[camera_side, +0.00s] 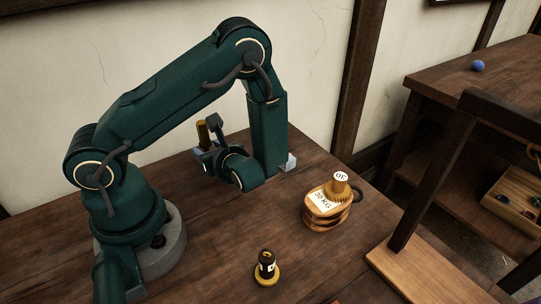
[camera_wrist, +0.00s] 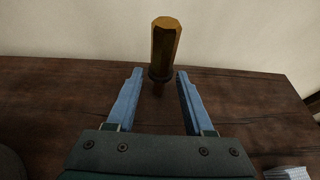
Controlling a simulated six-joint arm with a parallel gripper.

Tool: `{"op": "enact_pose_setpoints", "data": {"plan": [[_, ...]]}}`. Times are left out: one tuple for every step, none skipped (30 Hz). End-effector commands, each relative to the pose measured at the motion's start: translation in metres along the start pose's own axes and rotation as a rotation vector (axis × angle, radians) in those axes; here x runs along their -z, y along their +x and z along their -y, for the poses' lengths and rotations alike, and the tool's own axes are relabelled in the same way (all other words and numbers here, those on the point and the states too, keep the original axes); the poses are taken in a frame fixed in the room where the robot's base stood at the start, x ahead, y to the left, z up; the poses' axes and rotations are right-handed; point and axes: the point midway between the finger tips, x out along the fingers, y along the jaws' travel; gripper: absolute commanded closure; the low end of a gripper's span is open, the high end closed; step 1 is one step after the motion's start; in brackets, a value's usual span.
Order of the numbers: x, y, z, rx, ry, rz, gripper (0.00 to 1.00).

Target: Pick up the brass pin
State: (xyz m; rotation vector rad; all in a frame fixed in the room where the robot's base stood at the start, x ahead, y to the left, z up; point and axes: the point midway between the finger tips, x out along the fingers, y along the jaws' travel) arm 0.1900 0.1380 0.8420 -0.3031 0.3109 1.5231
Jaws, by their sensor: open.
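The brass pin (camera_wrist: 165,45) is a six-sided, golden-brown upright piece with a dark, narrower foot in the wrist view. Its golden top also shows in the side view (camera_side: 203,132), behind my gripper. My gripper (camera_wrist: 158,73) is open, with its two blue-grey fingers apart and nothing between them. The pin stands just beyond the fingertips, roughly centred on the gap in the picture. In the side view my gripper (camera_side: 207,160) is low over the table, and its wrist hides the pin's lower part.
A pale block (camera_side: 289,161) sits by my forearm. A bench (camera_side: 435,80) with a blue ball (camera_side: 477,65) is at right.

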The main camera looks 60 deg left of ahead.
Motion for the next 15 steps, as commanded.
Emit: {"op": "enact_pose_setpoints", "data": {"plan": [[0.000, 0.004, -0.001, -0.004, -0.001, 0.000, 0.48], [0.000, 0.007, -0.001, -0.004, -0.001, 0.001, 0.48], [0.000, 0.012, -0.001, -0.006, 0.000, 0.001, 0.48], [0.000, 0.016, -0.001, -0.007, 0.001, 0.001, 0.48], [0.000, 0.020, -0.001, -0.007, 0.000, 0.001, 0.48], [0.000, 0.025, -0.002, -0.008, 0.000, 0.000, 0.48], [0.000, 0.028, -0.001, -0.006, 0.001, 0.000, 0.48], [0.000, 0.032, -0.001, -0.007, 0.000, 0.001, 0.48], [0.000, 0.036, -0.001, -0.006, 0.000, 0.001, 0.48], [0.000, 0.038, -0.001, -0.006, -0.001, 0.001, 0.48], [0.000, 0.041, -0.001, -0.005, -0.001, 0.001, 0.48], [0.000, 0.043, -0.001, -0.005, 0.000, 0.001, 0.48], [0.000, 0.045, -0.001, -0.004, 0.000, 0.000, 0.48], [0.000, 0.046, -0.001, -0.003, 0.000, 0.000, 0.48], [0.000, 0.048, -0.001, -0.003, 0.000, 0.000, 0.48]]}}
